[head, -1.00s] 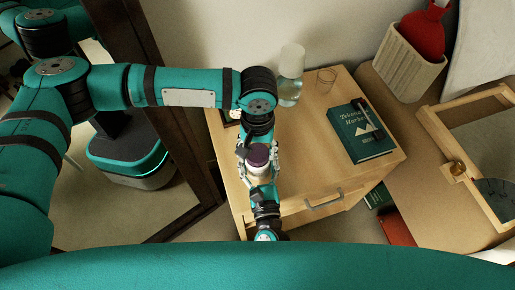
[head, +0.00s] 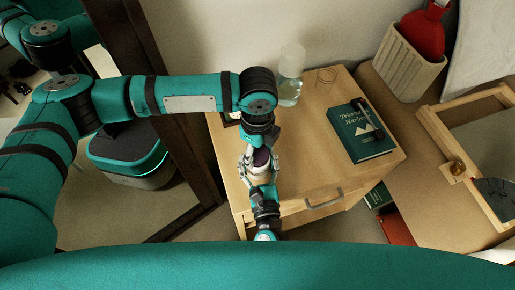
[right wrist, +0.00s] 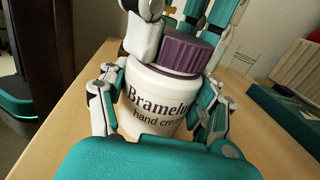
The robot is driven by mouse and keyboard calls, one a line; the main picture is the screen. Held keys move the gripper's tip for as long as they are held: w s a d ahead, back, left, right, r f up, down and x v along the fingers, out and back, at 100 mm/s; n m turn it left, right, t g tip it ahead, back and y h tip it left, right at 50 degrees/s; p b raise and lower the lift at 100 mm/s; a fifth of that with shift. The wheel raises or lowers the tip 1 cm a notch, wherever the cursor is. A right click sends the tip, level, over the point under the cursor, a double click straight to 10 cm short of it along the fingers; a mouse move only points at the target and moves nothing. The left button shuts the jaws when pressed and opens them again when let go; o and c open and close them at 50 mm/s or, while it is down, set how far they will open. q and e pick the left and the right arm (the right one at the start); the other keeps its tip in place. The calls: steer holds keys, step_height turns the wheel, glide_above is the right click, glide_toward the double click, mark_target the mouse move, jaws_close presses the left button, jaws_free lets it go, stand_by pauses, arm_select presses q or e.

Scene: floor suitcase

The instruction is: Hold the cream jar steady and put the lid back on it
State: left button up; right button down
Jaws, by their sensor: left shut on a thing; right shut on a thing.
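The white cream jar (right wrist: 155,98), lettered "Bramel…" and "hand cream", stands upright on the wooden cabinet top. It also shows in the head view (head: 259,172). My right gripper (right wrist: 158,105) is shut on the jar's body from the near side, one finger on each side. In the head view the lid (head: 262,157) is partly covered. My left gripper (head: 260,154) is shut on the lid from above.
The cabinet top (head: 310,145) is bare between jar and book.

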arm_select(q)
steer(key=shift+m, duration=0.9)
steer(key=o, duration=1.3)
steer(key=shift+o, duration=0.2)
steer(key=shift+r, duration=0.1)
step_height(320, 180, up, 12)
arm_select(e)
steer(key=shift+c, duration=0.8)
jaws_free()
